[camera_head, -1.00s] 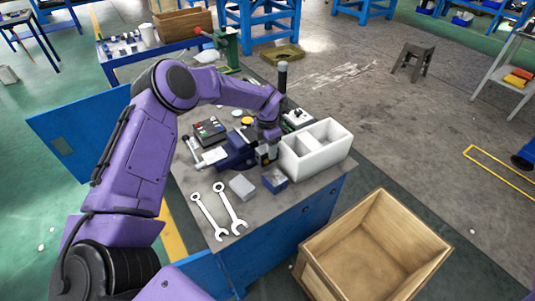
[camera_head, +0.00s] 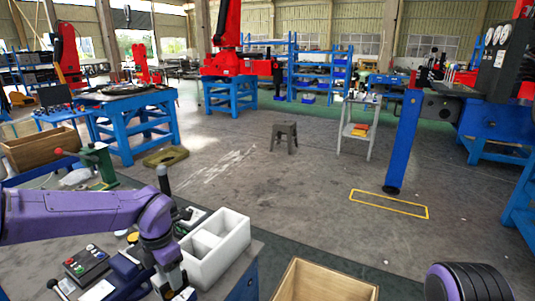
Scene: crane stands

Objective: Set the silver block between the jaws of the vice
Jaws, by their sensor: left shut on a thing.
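My left gripper (camera_head: 178,292) points down at the bottom edge of the view, beside the white two-compartment bin. It is shut on a small pale piece, which seems to be the silver block; the fingers and the picture edge hide most of it. The dark blue vice (camera_head: 127,268) stands on the bench just left of the gripper, partly behind my purple arm. Its jaws are hidden, so I cannot tell how the block sits relative to them. My right gripper is out of view; only a dark arm joint of mine shows at the lower right.
The white bin (camera_head: 222,243) stands close right of the gripper. A button box (camera_head: 87,264) lies left of the vice. A dark upright post (camera_head: 164,180) rises behind the wrist. A wooden crate (camera_head: 325,283) is at the bottom right of the bench. Open floor lies beyond.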

